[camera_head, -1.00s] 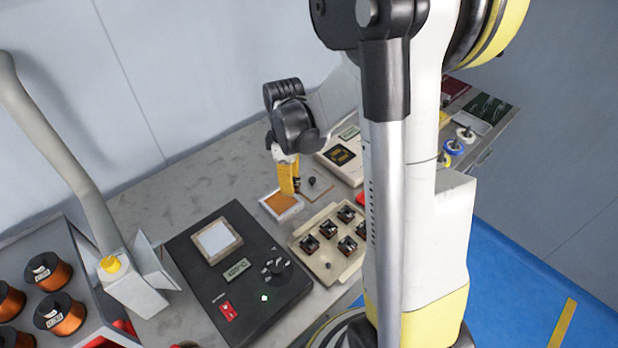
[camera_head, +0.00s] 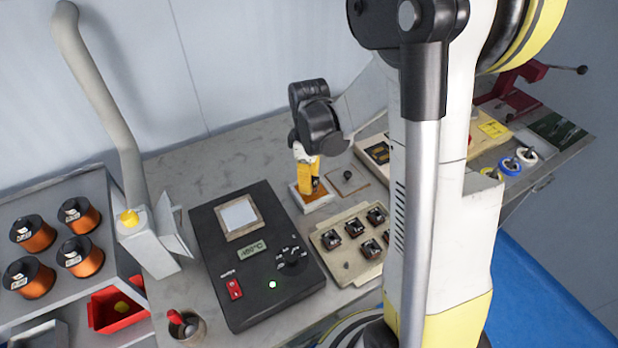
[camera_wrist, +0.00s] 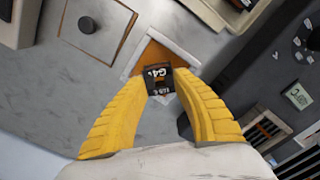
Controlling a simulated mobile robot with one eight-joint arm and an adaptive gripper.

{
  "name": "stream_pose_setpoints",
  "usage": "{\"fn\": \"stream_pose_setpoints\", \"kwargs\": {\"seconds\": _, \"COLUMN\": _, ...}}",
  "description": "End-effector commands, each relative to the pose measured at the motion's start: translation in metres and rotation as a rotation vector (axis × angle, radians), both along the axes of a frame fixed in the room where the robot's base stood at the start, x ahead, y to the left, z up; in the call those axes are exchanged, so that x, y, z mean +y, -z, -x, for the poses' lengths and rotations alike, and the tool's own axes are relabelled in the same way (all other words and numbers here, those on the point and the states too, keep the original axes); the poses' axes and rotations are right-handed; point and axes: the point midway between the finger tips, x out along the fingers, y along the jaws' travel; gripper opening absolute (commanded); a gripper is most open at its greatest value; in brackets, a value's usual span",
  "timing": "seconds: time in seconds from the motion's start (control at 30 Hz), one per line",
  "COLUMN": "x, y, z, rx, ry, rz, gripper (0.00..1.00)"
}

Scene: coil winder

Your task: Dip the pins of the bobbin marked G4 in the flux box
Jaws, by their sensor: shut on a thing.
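My gripper (camera_head: 312,192) has yellow fingers and is over the flux box (camera_head: 318,204), a small white-rimmed box with amber content. In the wrist view the fingers (camera_wrist: 160,92) are shut on a dark bobbin (camera_wrist: 158,82) marked G4, its label facing the camera. The flux box shows just beyond and under the bobbin in the wrist view (camera_wrist: 150,52). The bobbin's pins are hidden below it, so I cannot tell whether they touch the flux.
A square plate with a dark knob (camera_head: 347,179) lies beside the box. A beige tray of several bobbins (camera_head: 322,247) is in front. The black solder pot unit (camera_head: 257,305) with a display stands left. Copper spools (camera_head: 38,232) and a fume hose (camera_head: 100,115) are further left.

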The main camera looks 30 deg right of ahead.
Motion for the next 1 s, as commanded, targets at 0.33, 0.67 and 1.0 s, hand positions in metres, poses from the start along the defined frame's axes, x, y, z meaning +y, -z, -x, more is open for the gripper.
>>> {"fn": "stream_pose_setpoints", "kwargs": {"seconds": 0.33, "x": 0.000, "y": 0.000, "z": 0.000, "rx": 0.000, "ry": 0.000, "rz": 0.000, "gripper": 0.00}}
{"fn": "stream_pose_setpoints", "kwargs": {"seconds": 0.67, "x": 0.000, "y": 0.004, "z": 0.000, "rx": 0.000, "ry": 0.000, "rz": 0.000, "gripper": 0.00}}
{"fn": "stream_pose_setpoints", "kwargs": {"seconds": 1.0, "x": 0.000, "y": 0.013, "z": 0.000, "rx": 0.000, "ry": 0.000, "rz": 0.000, "gripper": 0.00}}
